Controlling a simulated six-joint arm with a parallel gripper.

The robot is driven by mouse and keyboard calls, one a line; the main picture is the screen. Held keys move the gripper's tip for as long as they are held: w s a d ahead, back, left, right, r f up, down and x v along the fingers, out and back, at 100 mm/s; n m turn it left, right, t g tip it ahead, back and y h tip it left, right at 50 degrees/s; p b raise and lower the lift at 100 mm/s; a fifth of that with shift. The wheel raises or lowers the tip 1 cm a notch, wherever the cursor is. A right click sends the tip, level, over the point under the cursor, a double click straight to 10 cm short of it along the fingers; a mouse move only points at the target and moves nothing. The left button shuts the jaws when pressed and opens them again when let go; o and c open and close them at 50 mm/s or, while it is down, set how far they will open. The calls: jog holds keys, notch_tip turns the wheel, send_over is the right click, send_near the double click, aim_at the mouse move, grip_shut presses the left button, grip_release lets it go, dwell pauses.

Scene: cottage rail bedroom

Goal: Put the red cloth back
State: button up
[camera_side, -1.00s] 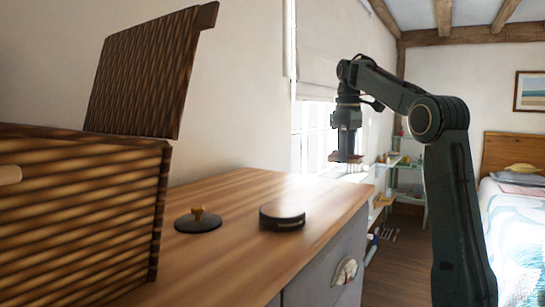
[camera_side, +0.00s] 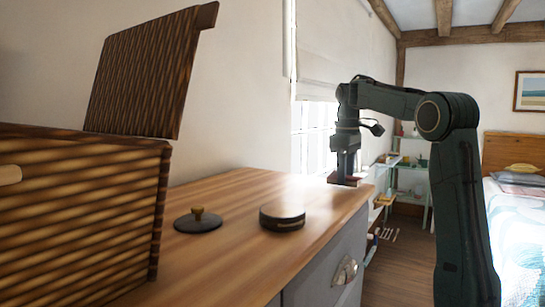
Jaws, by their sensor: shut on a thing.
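My gripper (camera_side: 344,174) points straight down at the far right corner of the wooden dresser top. It is shut on the red cloth (camera_side: 344,181), a small flat dark-red piece at the fingertips. The cloth is low, at about the level of the dresser top (camera_side: 250,185). I cannot tell whether it touches the wood.
A striped woven box (camera_side: 75,215) with its lid (camera_side: 150,75) raised stands at the left. A dark lid with a brass knob (camera_side: 198,220) and a round black tin (camera_side: 282,217) lie mid-dresser. A shelf rack (camera_side: 410,178) and a bed (camera_side: 515,220) are beyond.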

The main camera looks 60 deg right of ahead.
jog(key=shift+f, duration=0.25)
jog(key=shift+f, duration=0.15)
jog(key=o, duration=0.9)
jog(key=shift+o, duration=0.2)
jog(key=shift+r, duration=3.85)
jog(key=shift+f, duration=0.15)
jog(key=shift+f, duration=3.45)
